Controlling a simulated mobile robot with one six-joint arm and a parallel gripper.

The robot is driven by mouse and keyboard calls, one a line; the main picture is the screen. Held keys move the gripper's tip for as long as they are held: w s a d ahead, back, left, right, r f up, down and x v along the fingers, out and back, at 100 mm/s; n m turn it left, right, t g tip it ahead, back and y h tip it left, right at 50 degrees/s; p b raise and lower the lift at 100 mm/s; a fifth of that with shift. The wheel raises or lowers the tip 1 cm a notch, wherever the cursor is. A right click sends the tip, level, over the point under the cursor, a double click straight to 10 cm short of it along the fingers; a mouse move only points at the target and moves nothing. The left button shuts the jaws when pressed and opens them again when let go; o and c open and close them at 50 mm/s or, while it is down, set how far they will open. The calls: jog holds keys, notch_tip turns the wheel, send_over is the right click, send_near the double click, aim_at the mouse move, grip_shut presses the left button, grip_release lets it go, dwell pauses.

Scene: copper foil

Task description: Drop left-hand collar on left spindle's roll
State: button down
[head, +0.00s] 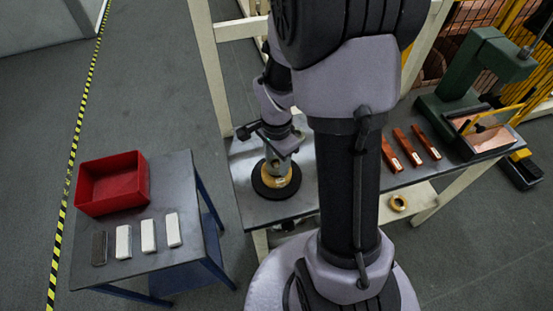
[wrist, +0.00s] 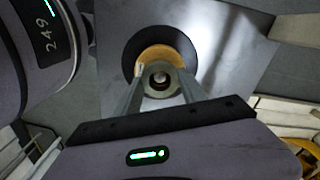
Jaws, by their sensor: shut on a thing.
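The left spindle stands on the bench with a black disc (head: 266,191) at its base and a gold-coloured roll (head: 285,184) on the disc. In the wrist view the black disc (wrist: 131,48) and gold roll (wrist: 160,53) lie straight below my gripper (wrist: 161,80). My gripper is shut on a grey ring, seemingly the collar (wrist: 150,87). The spindle's tip (wrist: 161,78) shows within the ring's hole. In the head view my gripper (head: 278,160) points down over the roll. I cannot tell whether the collar touches the roll.
A brass ring (head: 398,203) lies to the right, beyond my arm. Several copper-coloured bars (head: 403,148) and a green press (head: 480,70) are on the bench at right. A side table (head: 190,190) at left holds a red bin (head: 112,184) and several small blocks (head: 148,235).

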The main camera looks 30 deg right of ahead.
jog(key=shift+f, duration=0.2)
jog(key=c, duration=0.7)
grip_release()
jog(key=shift+o, duration=0.2)
notch_tip(320, 180, up, 13)
jog(key=p, duration=0.5)
jog(key=s+a+r+n+t+y, duration=0.2)
jog(key=s+a+r+n+t, duration=0.3)
jog(key=s+a+r+n, duration=0.6)
jog(key=a+r+n, duration=0.1)
jog(key=a+r, duration=0.2)
jog(key=r, duration=0.1)
jog(key=shift+s+a+t, duration=0.15)
jog(key=shift+a+t, duration=0.15)
jog(key=shift+t, duration=0.1)
